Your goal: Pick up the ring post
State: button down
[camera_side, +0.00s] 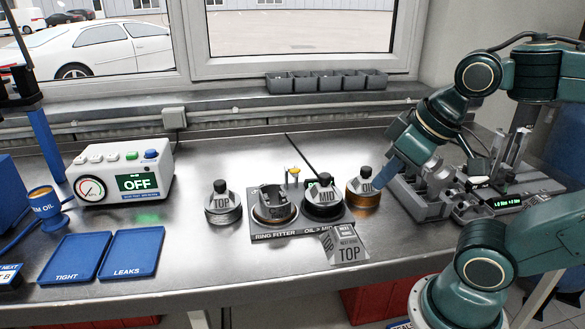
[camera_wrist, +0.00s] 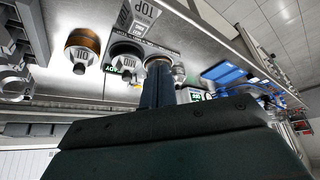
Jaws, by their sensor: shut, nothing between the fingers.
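Three ring posts with black knobs and grey label plates stand on the bench. The OIL post (camera_side: 363,198) has a copper-coloured ring and also shows in the wrist view (camera_wrist: 82,47). The MID post (camera_side: 323,209) is dark and sits on the ring fitter base (camera_side: 264,235); it also shows in the wrist view (camera_wrist: 126,52). The TOP post (camera_side: 222,212) stands apart at left. My gripper (camera_side: 380,182) appears beside the OIL post's right side; contact cannot be told. Its fingers (camera_wrist: 157,72) are shut and empty in the wrist view.
A piston-like part (camera_side: 272,208) sits on the fitter's left seat. A TOP sign (camera_side: 347,245) stands in front. Grey fixtures (camera_side: 425,200) crowd the right. Blue trays (camera_side: 130,252) and a white OFF box (camera_side: 122,172) are at left.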

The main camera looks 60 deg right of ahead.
grip_release()
dwell(0.5)
jog(key=shift+w, duration=0.1)
jog(key=m+g, duration=0.6)
jog(key=m, duration=1.4)
send_over(325, 174)
notch_tip(325, 174, down, 3)
jog(key=shift+f, duration=0.15)
jog(key=shift+f, duration=4.3)
